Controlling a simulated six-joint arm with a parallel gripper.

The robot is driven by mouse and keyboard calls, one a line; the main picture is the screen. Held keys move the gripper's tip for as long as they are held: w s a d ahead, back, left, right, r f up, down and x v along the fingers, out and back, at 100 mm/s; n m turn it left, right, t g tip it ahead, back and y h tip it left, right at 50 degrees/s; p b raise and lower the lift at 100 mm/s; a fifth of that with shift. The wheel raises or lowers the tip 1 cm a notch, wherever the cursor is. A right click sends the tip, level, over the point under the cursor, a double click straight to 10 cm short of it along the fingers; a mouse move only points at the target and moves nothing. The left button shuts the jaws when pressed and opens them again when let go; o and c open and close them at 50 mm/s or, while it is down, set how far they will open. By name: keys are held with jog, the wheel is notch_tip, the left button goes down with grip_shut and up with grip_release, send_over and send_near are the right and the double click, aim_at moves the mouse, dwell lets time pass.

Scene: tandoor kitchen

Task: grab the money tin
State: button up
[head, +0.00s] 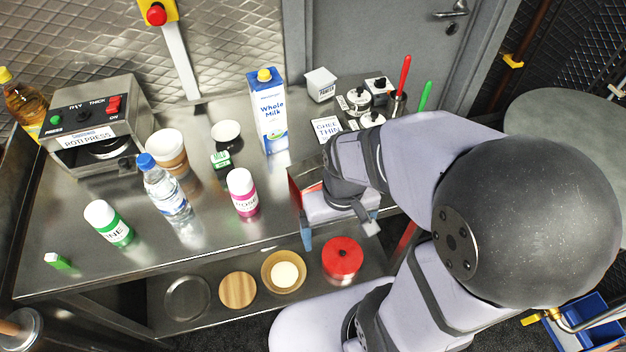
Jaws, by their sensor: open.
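No thing in the head view is plainly labelled as the money tin. A dark red box-like thing (305,172) stands near the front edge of the steel table, mostly hidden behind my gripper; it may be the tin, but I cannot tell. My gripper (338,228) is open, its two fingers spread apart at the table's front edge. The wrist covers the space between the fingers, so I cannot tell whether the box lies between them or touches them.
A pink-labelled bottle (243,192), a water bottle (165,187) and a milk carton (269,112) stand left of my gripper. Small jars (359,101) stand behind it. A red round thing (342,258) is on the lower shelf.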

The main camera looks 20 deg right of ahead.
aim_at(312, 169)
jog(key=shift+o, duration=0.5)
jog(key=w+r+p, duration=0.2)
jog(key=w, duration=0.2)
jog(key=w+r+n+p, duration=0.1)
jog(key=w+r, duration=0.1)
jog(key=w, duration=0.3)
jog(key=w+a+r+n+p, duration=0.1)
jog(key=w+r+p, duration=0.1)
jog(key=w, duration=0.2)
jog(key=shift+w+r+p, duration=0.3)
jog(key=shift+w, duration=0.1)
jog(key=shift+w+f+n, duration=0.1)
jog(key=shift+w+n, duration=0.2)
jog(key=shift+w, duration=0.2)
jog(key=shift+s+f+p, duration=0.15)
jog(key=shift+f+p, duration=0.6)
jog(key=shift+f, duration=0.75)
jog(key=shift+f+p, duration=0.75)
jog(key=shift+f, duration=1.4)
